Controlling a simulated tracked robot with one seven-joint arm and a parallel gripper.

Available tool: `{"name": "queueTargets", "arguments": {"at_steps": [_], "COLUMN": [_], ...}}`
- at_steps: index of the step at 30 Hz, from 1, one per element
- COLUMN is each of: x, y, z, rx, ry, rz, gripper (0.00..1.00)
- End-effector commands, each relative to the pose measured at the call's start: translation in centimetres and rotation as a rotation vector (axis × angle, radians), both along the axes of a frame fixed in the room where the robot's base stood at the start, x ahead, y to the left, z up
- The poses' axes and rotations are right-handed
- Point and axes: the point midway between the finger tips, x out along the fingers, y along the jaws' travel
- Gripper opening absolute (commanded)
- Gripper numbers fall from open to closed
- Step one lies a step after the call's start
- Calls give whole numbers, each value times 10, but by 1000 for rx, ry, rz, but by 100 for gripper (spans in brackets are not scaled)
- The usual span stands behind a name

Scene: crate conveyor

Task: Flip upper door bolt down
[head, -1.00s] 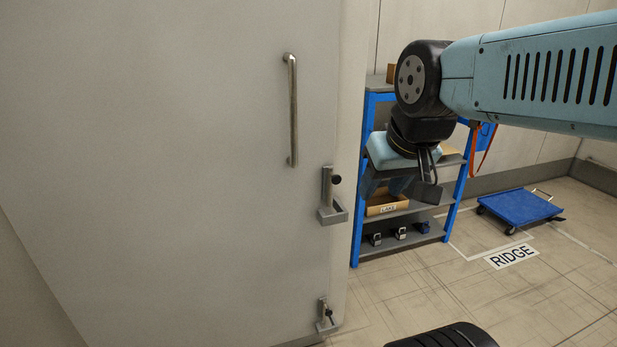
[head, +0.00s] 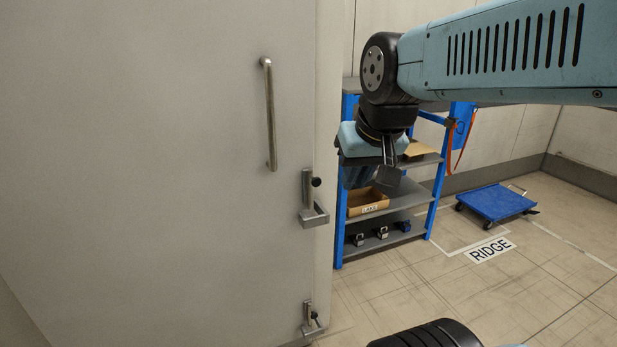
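The upper door bolt (head: 308,190) is a grey upright bar with a black knob, near the right edge of the big pale door (head: 150,170). Its lower end is at a grey square bracket (head: 315,216). A lower bolt (head: 309,312) of the same kind is near the door's bottom. My gripper (head: 388,180) hangs from my arm in front of the shelf, to the right of the upper bolt and apart from it. Dark fingers show, but their opening is not clear from this angle. Nothing is seen held in it.
A metal handle (head: 269,115) is on the door above the upper bolt. A blue shelf rack (head: 435,200) with a cardboard box (head: 366,207) stands behind my gripper. Floor between is clear.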

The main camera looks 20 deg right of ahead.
Motion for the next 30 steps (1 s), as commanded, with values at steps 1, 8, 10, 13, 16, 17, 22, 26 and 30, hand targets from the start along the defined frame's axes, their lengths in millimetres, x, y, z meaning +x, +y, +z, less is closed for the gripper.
{"name": "queueTargets", "arguments": {"at_steps": [1, 8, 10, 13, 16, 17, 22, 26, 30], "x": [10, 57, 72, 93, 115, 122, 160, 189, 219], "y": [-1, -5, -8, -12, -17, -18, -29, -39, -52], "z": [2, 12, 14, 15, 15, 15, 11, 6, -2], "rx": [17, 114, 144, 186, 229, 242, 316, 372, 434], "ry": [9, 44, 55, 70, 85, 90, 116, 136, 158], "rz": [-29, -181, -229, -297, -365, -386, -503, -593, -692], "gripper": [9, 0, 0, 0, 0, 0, 0, 0, 0]}}
